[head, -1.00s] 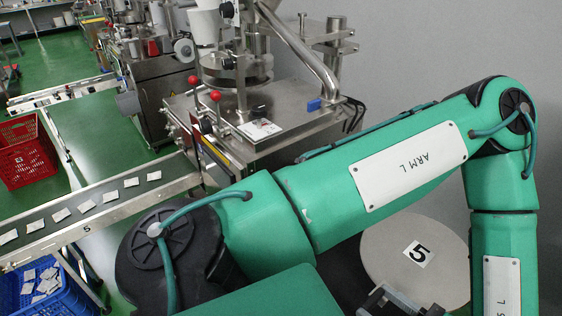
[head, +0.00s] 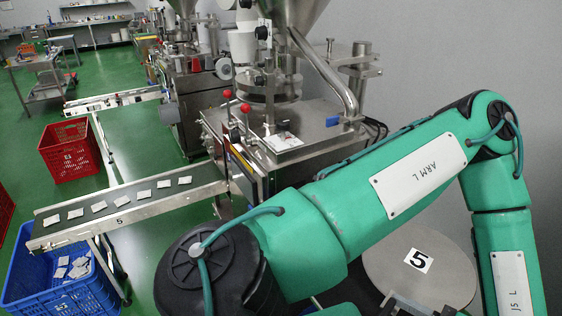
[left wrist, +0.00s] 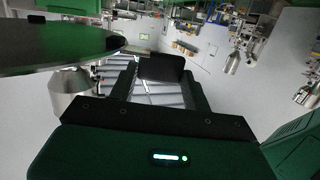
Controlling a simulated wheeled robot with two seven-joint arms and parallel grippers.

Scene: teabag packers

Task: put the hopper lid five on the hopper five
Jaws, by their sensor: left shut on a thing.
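The hopper lid five is a round grey disc (head: 425,283) with a white label marked 5, low at the right in the head view. A dark disc edge (left wrist: 55,52), likely the same lid, fills the upper left of the left wrist view. My left gripper (left wrist: 158,90) is shut on the lid; the grip itself is dark and its contact is unclear. In the head view only a small part of it shows at the lid's near edge. The hopper five (head: 305,12) is a steel cone above the machine, cut off by the top edge. My right gripper is out of view.
The steel machine (head: 320,125) stands behind my left arm, with red-knobbed levers and a slanted pipe. A conveyor marked 5 (head: 150,208) carries teabags towards a blue crate (head: 35,290). A red crate (head: 70,155) stands beyond. A grey wall is at the right.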

